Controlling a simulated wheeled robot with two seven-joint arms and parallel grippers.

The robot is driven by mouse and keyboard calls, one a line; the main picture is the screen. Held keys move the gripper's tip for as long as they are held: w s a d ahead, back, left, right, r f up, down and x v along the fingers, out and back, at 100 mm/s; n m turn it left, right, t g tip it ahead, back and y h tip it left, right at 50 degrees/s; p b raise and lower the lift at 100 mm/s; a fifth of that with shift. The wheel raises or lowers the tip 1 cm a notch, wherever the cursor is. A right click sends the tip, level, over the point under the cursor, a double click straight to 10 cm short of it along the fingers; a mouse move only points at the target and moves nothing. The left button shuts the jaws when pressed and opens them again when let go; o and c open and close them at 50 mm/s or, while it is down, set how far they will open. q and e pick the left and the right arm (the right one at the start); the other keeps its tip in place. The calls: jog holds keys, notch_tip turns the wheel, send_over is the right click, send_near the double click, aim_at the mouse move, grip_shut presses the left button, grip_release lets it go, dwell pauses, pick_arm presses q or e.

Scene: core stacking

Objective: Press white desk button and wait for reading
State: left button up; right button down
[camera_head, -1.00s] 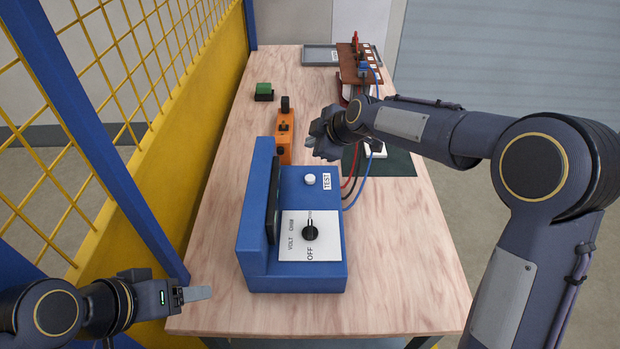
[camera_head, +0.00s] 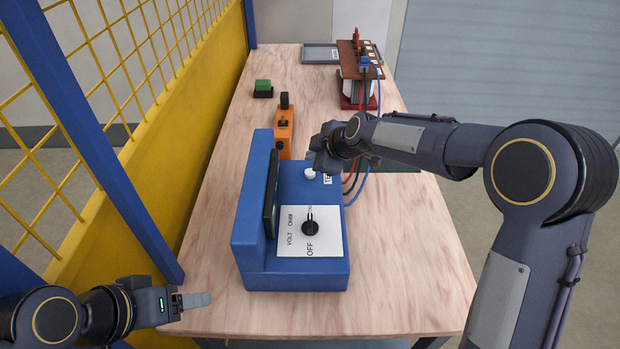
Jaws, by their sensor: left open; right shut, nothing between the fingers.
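The blue meter box (camera_head: 320,275) stands on the near middle of the desk, with a white panel (camera_head: 325,243) and a black knob (camera_head: 310,228) marked OFF, VOLT and OHM. The white button (camera_head: 310,174) is on its top at the far end, beside a TEST label partly covered by my gripper. My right gripper (camera_head: 312,160) is shut and empty, right by the button at its far side; I cannot tell whether they touch. My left gripper (camera_head: 208,300) is open and empty at the desk's near left edge. The box's screen faces away and cannot be read.
An orange device (camera_head: 284,135) and a green-topped block (camera_head: 263,88) stand behind the box. A brown rack (camera_head: 352,62) with cables and a grey tray (camera_head: 321,54) are at the far end. A yellow mesh fence (camera_head: 180,120) borders the left. The desk's right front is clear.

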aim_at(307, 169)
pick_arm(q)
jog(key=shift+f+b, duration=0.6)
jog(key=shift+f, duration=0.55)
pick_arm(e)
jog(key=shift+f, duration=1.1)
pick_arm(q)
jog(key=shift+f+b, duration=0.55)
pick_arm(e)
jog(key=shift+f, duration=0.4)
pick_arm(q)
jog(key=shift+f+b, duration=0.6)
pick_arm(e)
jog(key=shift+f, duration=0.55)
jog(key=shift+r, duration=0.1)
pick_arm(q)
jog(key=shift+r+p, duration=0.5)
pick_arm(e)
jog(key=shift+r, duration=0.9)
jog(key=shift+r+p, duration=1.55)
jog(key=shift+r, duration=1)
pick_arm(q)
notch_tip(307, 169, up, 3)
jog(key=shift+r, duration=0.1)
